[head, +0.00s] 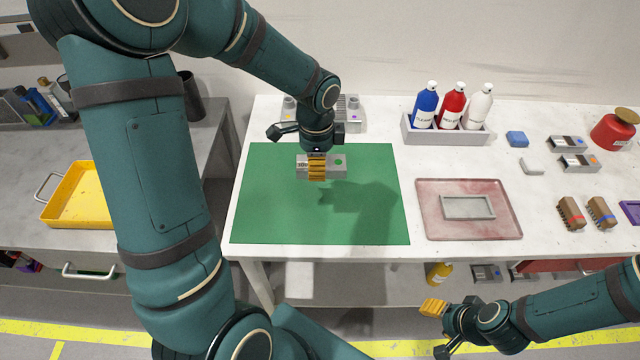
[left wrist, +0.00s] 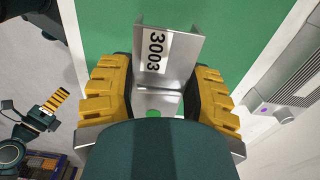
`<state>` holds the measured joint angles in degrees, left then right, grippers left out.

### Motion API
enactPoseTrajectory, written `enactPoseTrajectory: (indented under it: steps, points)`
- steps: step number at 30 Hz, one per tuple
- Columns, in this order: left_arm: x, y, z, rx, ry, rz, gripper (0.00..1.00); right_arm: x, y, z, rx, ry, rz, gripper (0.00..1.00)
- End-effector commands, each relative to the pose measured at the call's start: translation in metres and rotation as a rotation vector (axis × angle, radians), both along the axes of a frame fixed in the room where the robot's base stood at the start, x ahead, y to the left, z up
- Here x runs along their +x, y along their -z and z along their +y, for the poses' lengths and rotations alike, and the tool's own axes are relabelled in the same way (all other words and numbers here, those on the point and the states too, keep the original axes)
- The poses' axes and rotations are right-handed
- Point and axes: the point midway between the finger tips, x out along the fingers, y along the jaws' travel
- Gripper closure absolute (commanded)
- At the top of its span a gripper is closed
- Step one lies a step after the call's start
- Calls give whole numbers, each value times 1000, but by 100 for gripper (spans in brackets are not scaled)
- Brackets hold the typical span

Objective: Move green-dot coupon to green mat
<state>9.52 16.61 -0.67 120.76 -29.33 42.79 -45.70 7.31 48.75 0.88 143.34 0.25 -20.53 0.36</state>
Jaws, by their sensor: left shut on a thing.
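The green-dot coupon (head: 338,161) is a grey metal channel piece with a green dot near its right end. My left gripper (head: 317,168) is shut on its middle and holds it over the back half of the green mat (head: 280,215). The shadow on the mat lies apart from the coupon, so it seems to be held above it. In the left wrist view the coupon (left wrist: 183,62) sits between the yellow fingers, with a label reading 3003. My right gripper (head: 434,307) is off the table's front edge, low at right; its opening is unclear.
A grey device (head: 350,112) stands behind the mat. Right of the mat are a reddish tray (head: 468,229) with a grey frame, a bottle rack (head: 447,137), more coupons (head: 567,143) and brushes (head: 571,213). The mat's front half is clear.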

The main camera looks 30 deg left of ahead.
Motion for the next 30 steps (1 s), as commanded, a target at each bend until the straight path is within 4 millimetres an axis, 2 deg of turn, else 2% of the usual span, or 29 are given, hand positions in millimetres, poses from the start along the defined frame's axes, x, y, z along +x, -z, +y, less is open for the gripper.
enactPoseTrajectory:
  steps: [9,17,23,30]
  points:
    - [-1,50,1,1,24,3,91,-3,13,1,2,-6,7,49]
    - [-1,69,2,1,21,2,91,-5,17,1,3,-10,11,49]
    - [-1,96,1,0,21,2,91,-7,24,1,4,-13,16,49]
    - [0,98,2,1,21,0,91,-8,23,1,4,-14,17,49]
